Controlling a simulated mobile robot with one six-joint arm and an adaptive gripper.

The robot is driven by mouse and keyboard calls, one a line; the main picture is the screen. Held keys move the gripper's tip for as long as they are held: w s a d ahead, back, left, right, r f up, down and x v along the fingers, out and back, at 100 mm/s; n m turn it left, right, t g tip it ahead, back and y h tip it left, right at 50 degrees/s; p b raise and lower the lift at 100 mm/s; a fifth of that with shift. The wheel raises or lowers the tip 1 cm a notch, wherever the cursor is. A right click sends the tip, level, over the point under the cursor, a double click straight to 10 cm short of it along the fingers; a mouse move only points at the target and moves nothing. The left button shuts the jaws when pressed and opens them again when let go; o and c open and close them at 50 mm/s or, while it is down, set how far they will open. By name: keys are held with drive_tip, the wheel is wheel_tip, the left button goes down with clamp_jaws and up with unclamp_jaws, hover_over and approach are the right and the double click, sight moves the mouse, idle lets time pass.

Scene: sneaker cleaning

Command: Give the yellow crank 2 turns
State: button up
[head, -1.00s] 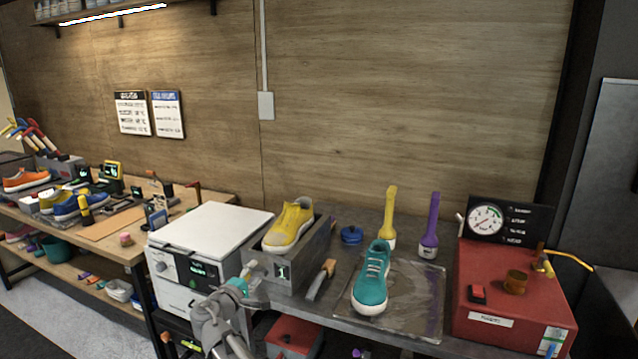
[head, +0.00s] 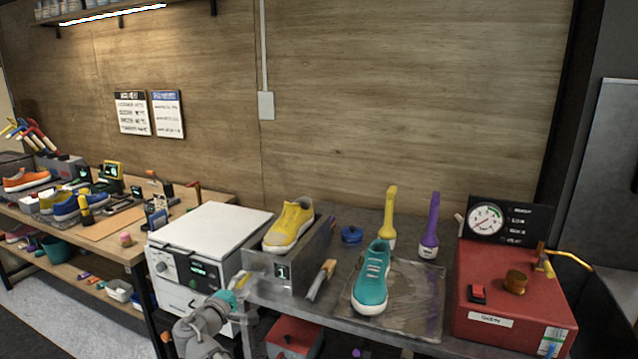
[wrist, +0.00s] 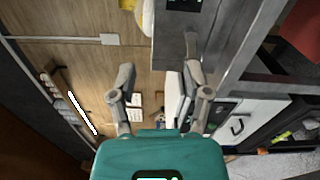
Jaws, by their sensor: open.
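The yellow crank (head: 568,257) is on the top right edge of the red machine (head: 515,325), at the far right of the head view. Its thin bent arm sticks out to the right. It does not show in the wrist view. My gripper (head: 243,281) is in front of the white appliance, far to the left of the crank. In the wrist view my gripper (wrist: 158,60) is open, with its two fingers wide apart and nothing between them.
A teal sneaker (head: 371,285) on a tray and a yellow sneaker (head: 289,224) on a grey stand lie between my gripper and the red machine. The white appliance (head: 212,232) is close to my gripper. A gauge (head: 485,222) stands behind the red machine.

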drive_tip(key=shift+v, duration=0.9)
drive_tip(key=d+f+m+g+p, duration=0.1)
drive_tip(key=d+f+m+g, duration=0.1)
drive_tip(key=d, duration=0.6)
drive_tip(key=s+d+f+m+g+p, duration=0.1)
drive_tip(key=d+f+m+g, duration=0.2)
drive_tip(key=d, duration=0.5)
drive_tip(key=d+f+m+g+h+p, duration=0.1)
drive_tip(key=d+f+m+g+p, duration=0.1)
drive_tip(key=d, duration=0.6)
drive_tip(key=shift+s+d+f+m+g, duration=0.15)
drive_tip(key=shift+m+g, duration=0.1)
drive_tip(key=shift+g, duration=0.45)
drive_tip(key=shift+s+d+f+m+g, duration=0.15)
drive_tip(key=shift+m+g, duration=0.1)
drive_tip(key=shift+g, duration=0.45)
drive_tip(key=s+d+f+m+g+y+p, duration=0.2)
drive_tip(key=s+d+m+g+y+p, duration=0.2)
drive_tip(key=s+d, duration=0.8)
drive_tip(key=shift+s+d+f+m+g+y, duration=0.2)
drive_tip(key=shift+f+m+g+y, duration=0.1)
drive_tip(key=shift+m+g+y, duration=1.4)
